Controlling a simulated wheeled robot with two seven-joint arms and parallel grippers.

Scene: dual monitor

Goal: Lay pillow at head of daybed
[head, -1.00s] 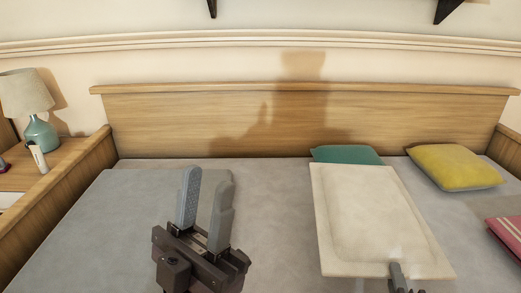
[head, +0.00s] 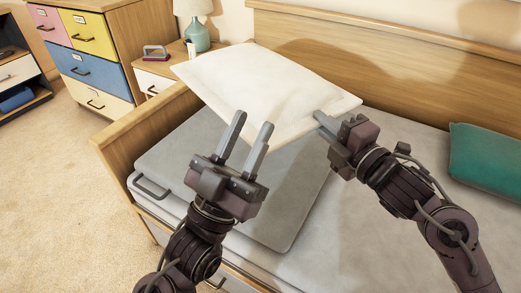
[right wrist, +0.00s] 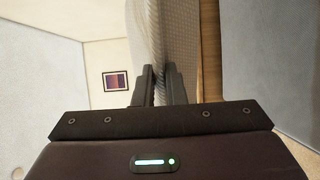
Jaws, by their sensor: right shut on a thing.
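The white pillow (head: 262,85) is held up over the daybed's wooden end board (head: 128,133) at the left, tilted. My right gripper (head: 322,118) is shut on its near right corner. In the right wrist view the pillow (right wrist: 163,35) passes between the fingers (right wrist: 158,84). My left gripper (head: 254,122) is open and empty, just in front of the pillow's near edge; I cannot tell whether it touches. Below lies the daybed's pale grey mattress (head: 380,245). The pillow hides part of the end board and the back corner.
A green cushion (head: 484,163) lies at the right. A nightstand (head: 154,75) with a teal lamp (head: 194,32) stands behind the pillow, next to a coloured drawer chest (head: 105,50). The wooden backboard (head: 420,60) bounds the far side.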

